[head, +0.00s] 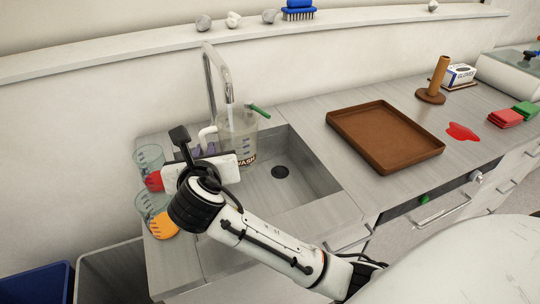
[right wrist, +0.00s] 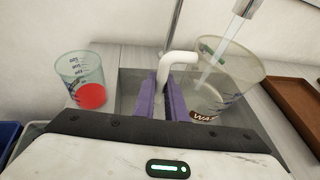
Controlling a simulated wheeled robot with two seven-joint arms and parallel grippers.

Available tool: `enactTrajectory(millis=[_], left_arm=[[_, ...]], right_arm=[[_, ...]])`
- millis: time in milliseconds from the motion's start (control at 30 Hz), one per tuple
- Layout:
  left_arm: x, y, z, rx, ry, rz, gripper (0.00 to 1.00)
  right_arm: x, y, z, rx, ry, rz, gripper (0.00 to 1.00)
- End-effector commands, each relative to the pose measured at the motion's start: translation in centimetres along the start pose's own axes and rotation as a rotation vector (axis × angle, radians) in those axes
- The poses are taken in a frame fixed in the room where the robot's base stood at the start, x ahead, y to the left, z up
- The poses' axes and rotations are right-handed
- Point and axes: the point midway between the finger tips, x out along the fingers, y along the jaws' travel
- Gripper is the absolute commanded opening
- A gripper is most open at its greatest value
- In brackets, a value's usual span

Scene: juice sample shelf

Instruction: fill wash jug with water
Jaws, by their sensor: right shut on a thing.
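The wash jug (head: 238,132) is a clear grey jug with a "WASH" label and a white handle. It is at the sink (head: 305,160) under the tap (head: 213,75). It also shows in the right wrist view (right wrist: 225,85), where a pale stream runs from the spout (right wrist: 246,7) into it. The water level is hard to make out. My right gripper (head: 203,150) is shut on the jug's handle; its purple fingers (right wrist: 176,100) sit on either side of the white handle (right wrist: 178,62). A green tap lever (head: 260,110) shows beside the jug. My left gripper is not in view.
Beakers with red (head: 154,181) and orange (head: 163,225) contents stand left of the sink. A brown tray (head: 385,135), a wooden stand (head: 432,95) and a red spill (head: 462,132) are on the right counter. Bins (head: 110,272) stand at lower left.

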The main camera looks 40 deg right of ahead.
Motion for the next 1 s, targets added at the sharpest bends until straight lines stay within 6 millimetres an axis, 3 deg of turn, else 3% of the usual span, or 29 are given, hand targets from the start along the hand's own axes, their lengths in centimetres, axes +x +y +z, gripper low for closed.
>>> enactTrajectory(millis=[500, 1000], left_arm=[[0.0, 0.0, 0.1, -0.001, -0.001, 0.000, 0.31], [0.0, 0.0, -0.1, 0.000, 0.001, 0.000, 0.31]], right_arm=[[-5.3, -8.2, -2.6, -0.004, -0.002, 0.000, 0.00], [-5.7, -8.8, -2.8, -0.001, -0.002, 0.000, 0.00]])
